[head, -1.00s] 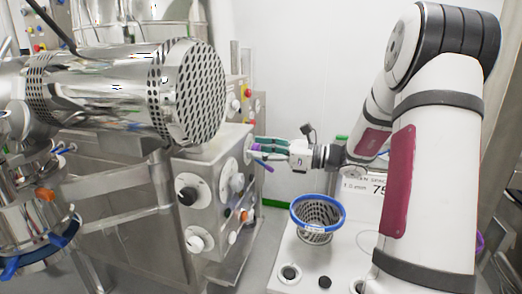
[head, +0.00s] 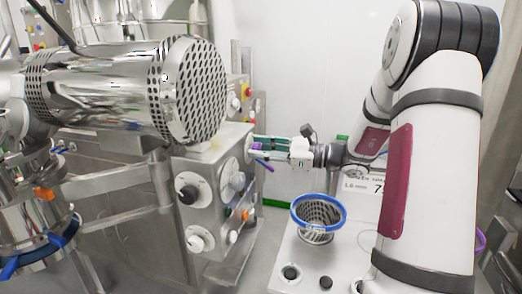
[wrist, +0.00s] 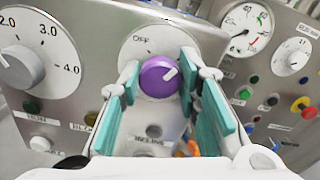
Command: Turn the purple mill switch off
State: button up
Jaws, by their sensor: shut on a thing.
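The purple mill switch (wrist: 158,76) is a round knob on a white dial on a steel panel. Its white pointer mark points to the upper right, away from the word OFF at the dial's upper left. My gripper (wrist: 158,88), with teal finger pads, is shut on the knob, one finger at each side. In the head view my gripper (head: 252,147) reaches leftward to the side of the steel control box (head: 212,190). The knob is mostly hidden there by the fingers.
A numbered dial (wrist: 20,66) is left of the switch, and a gauge (wrist: 246,30) is to the right. A large perforated steel cylinder (head: 195,90) hangs above the box. A blue-rimmed mesh basket (head: 319,213) stands on a white surface below my arm.

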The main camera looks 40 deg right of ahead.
jog(key=n+b, duration=0.1)
jog(key=n, duration=0.2)
jog(key=shift+f+n, duration=0.15)
jog(key=shift+n, duration=0.15)
jog(key=n+b, duration=0.9)
jog(key=n, duration=0.2)
jog(key=shift+a+f+b, duration=0.1)
jog(key=shift+b, duration=0.25)
jog(key=shift+s+n, duration=0.1)
jog(key=shift+n, duration=0.2)
jog(key=o, duration=1.1)
jog(key=shift+o, duration=0.2)
jog(key=v, duration=1.2)
